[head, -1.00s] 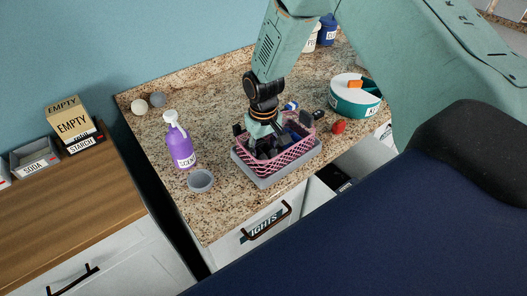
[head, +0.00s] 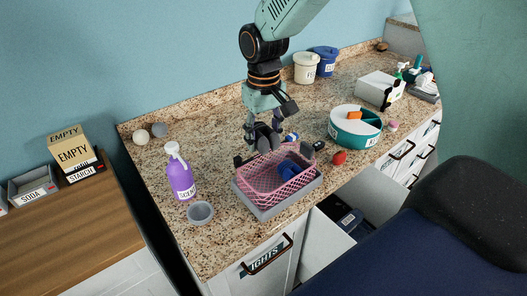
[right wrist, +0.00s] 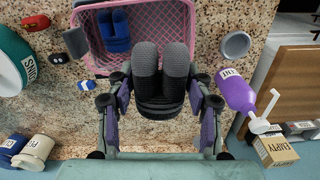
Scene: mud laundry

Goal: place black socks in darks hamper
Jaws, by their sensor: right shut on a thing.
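My right gripper (head: 263,128) is shut on the black socks (head: 266,143), a dark grey-black folded pair. It holds them in the air above the back left of the pink mesh basket (head: 252,197). In the right wrist view the socks (right wrist: 162,85) sit between the fingers (right wrist: 162,104), with two rounded ends toward the basket. Blue socks (head: 289,168) lie in the basket. No darks label is readable. An open drawer (head: 330,230) below the counter holds dark items, right of a closed front marked LIGHTS (head: 263,262). My left gripper is not in view.
The basket rests on a grey tray (head: 268,212). Around it stand a purple bottle (head: 180,178), a grey cup (head: 200,213), a red item (head: 339,157) and a teal round container (head: 354,129). A white box (head: 378,88) stands farther right.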

